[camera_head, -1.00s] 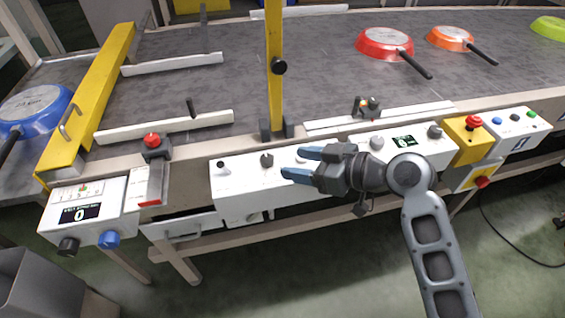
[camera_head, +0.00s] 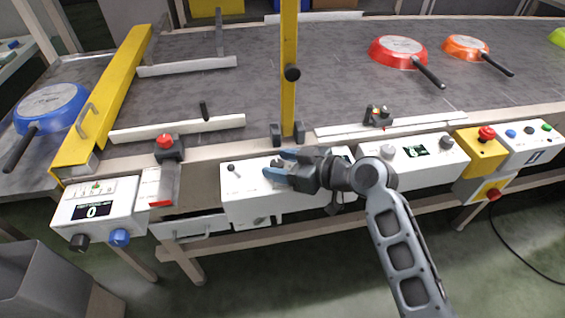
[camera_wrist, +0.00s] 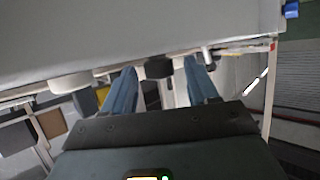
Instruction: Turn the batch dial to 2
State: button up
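My gripper (camera_head: 281,164) is in front of the white middle control panel (camera_head: 243,206), its blue fingers spread. In the wrist view the open fingers (camera_wrist: 158,92) point at a dark round knob (camera_wrist: 158,68), which lies between the fingertips. I cannot tell whether they touch it. In the head view this knob is mostly hidden by the fingers. No dial label or number is readable, so I cannot tell its setting. A counter box (camera_head: 72,218) at the left shows 0 on its display, with a black knob (camera_head: 79,243) and a blue knob (camera_head: 120,237) below.
A grey knob (camera_head: 388,152) is to the right. A yellow upright post (camera_head: 289,90) stands behind the panel. Red (camera_head: 392,50), orange (camera_head: 464,47) and blue (camera_head: 48,103) pans rest on the conveyor. A red emergency button (camera_head: 487,132) is farther right.

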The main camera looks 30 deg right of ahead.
jog(key=c, duration=1)
